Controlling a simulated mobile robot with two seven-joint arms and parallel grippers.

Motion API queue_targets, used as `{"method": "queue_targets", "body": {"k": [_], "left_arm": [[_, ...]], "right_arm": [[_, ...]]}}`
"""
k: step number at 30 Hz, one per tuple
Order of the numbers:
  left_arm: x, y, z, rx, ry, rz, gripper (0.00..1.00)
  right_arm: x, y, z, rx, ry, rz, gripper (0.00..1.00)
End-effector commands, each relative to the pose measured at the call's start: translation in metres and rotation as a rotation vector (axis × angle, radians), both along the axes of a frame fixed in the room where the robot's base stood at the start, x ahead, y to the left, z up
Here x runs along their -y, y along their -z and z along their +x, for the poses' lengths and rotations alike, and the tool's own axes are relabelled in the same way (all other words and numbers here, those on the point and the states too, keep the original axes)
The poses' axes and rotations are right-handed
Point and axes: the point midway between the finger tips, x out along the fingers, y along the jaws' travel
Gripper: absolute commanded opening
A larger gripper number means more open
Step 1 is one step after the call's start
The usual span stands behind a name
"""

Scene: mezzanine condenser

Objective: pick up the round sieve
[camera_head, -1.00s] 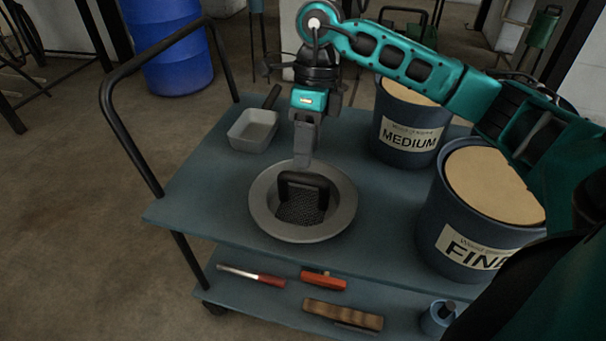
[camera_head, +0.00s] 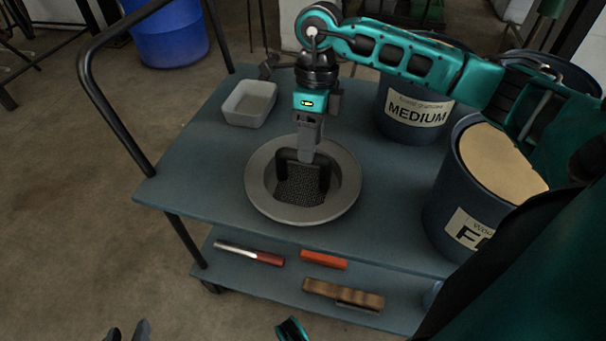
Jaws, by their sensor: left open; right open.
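The round sieve (camera_head: 349,196) sits on the cart top, with a wide grey rim and a dark mesh in its sunken middle. My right gripper (camera_head: 305,158) points down over the sieve's far side, its tip overlapping the rim in the picture. It is open. A dark arch-like shape stands inside the sieve just below the gripper; I cannot tell whether they touch. My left gripper (camera_head: 127,332) shows only as two grey fingertips at the bottom edge, apart and empty, well away from the sieve.
The blue-grey cart top (camera_head: 195,170) has free room left of the sieve. A small grey tray (camera_head: 233,112) stands behind left. Buckets marked MEDIUM (camera_head: 415,125) and FINE (camera_head: 440,205) stand right. A black handrail (camera_head: 108,110) rises left. Tools lie on the lower shelf (camera_head: 222,270).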

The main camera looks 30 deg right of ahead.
Motion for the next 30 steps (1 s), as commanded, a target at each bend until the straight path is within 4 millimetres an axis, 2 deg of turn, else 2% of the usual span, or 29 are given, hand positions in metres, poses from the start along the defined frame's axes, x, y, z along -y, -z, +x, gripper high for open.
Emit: {"method": "queue_targets", "body": {"k": [6,9,17,30], "left_arm": [[0.003,0.011,0.002,-0.005,0.003,-0.006,0.43],[0.006,0.012,0.002,-0.01,0.003,-0.012,0.43],[0.008,0.004,0.004,0.002,0.004,-0.02,0.43],[0.007,0.007,0.003,-0.002,0.004,-0.015,0.43]], "right_arm": [[0.0,0.034,-0.005,-0.004,-0.001,0.0,0.54],[-0.002,0.046,-0.006,-0.003,0.0,0.0,0.54],[-0.002,0.047,-0.006,-0.001,0.0,0.001,0.53],[-0.002,0.046,-0.006,-0.001,0.0,0.001,0.1]]}}
